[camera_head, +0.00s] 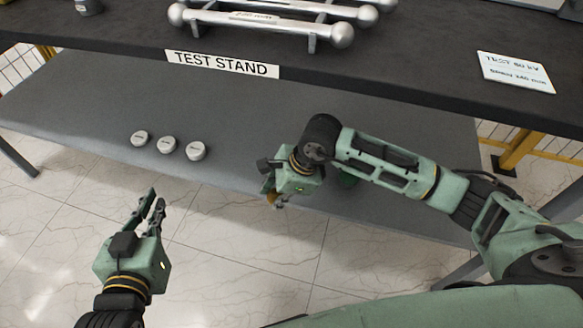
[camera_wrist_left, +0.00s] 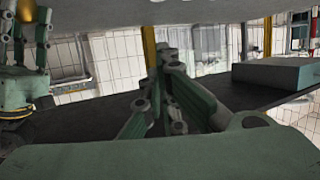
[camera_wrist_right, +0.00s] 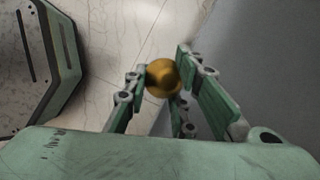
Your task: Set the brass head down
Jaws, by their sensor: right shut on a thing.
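The brass head (camera_wrist_right: 163,77) is a round golden ball. In the right wrist view it sits between the fingertips of my right gripper (camera_wrist_right: 163,85), which is shut on it. In the head view my right gripper (camera_head: 270,193) points down-left near the front edge of the grey lower shelf (camera_head: 85,95), and only a bit of brass (camera_head: 273,201) shows. The head is also at the top left of the left wrist view (camera_wrist_left: 27,9). My left gripper (camera_head: 157,194) is apart from it, in front of the shelf over the floor. Its fingers are close together, and nothing shows between them.
Three pale round caps (camera_head: 167,144) stand on the left of the lower shelf. The dark upper bench (camera_head: 410,55) carries silver ball-ended bars (camera_head: 262,28) and a white card (camera_head: 515,72). A yellow barrier (camera_head: 520,148) stands at the right. The lower shelf's middle looks clear.

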